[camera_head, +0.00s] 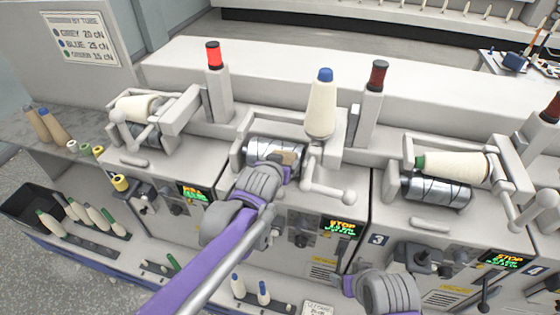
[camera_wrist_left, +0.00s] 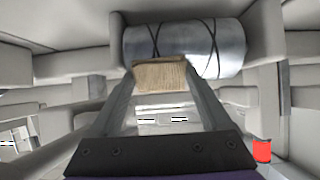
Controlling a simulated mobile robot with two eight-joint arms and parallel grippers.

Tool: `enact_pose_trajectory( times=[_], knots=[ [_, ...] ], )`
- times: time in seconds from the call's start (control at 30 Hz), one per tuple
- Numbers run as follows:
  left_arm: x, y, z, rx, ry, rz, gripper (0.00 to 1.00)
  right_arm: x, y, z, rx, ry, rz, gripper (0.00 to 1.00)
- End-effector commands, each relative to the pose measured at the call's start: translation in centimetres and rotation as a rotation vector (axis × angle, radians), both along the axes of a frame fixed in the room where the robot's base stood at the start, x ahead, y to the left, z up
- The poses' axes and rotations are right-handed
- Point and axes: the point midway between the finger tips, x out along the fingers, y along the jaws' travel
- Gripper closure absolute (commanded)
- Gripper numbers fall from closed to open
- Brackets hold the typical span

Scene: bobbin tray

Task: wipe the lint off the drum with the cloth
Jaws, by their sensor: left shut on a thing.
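The drum (camera_head: 261,150) of the middle winding unit is a shiny grey cylinder with dark curved lines; it also fills the top of the left wrist view (camera_wrist_left: 215,48). My left gripper (camera_head: 287,162) is at the drum's right part, shut on a folded tan cloth (camera_wrist_left: 160,75). The cloth overlaps the drum's near lower edge in the left wrist view; I cannot tell whether it touches. I cannot make out any lint. My right gripper (camera_head: 348,284) is low at the right, its fingers not clear.
A cream cone with a blue tip (camera_head: 321,105) stands upright just right of the drum. A crank-like arm with a ball end (camera_head: 330,190) is close to the left gripper. Lamp posts (camera_head: 217,85) (camera_head: 371,95) flank the unit. A neighbouring drum (camera_head: 436,190) lies to the right.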

Motion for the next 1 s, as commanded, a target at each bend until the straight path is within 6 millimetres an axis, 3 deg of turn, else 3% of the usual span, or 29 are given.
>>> enact_pose_trajectory(
  times=[1.0],
  knots=[
    [1.5,4.5,0.0,0.0,0.0,0.004,0.63,-0.1,0.0,-0.1,0.0,0.001,0.0,0.24]
  ],
)
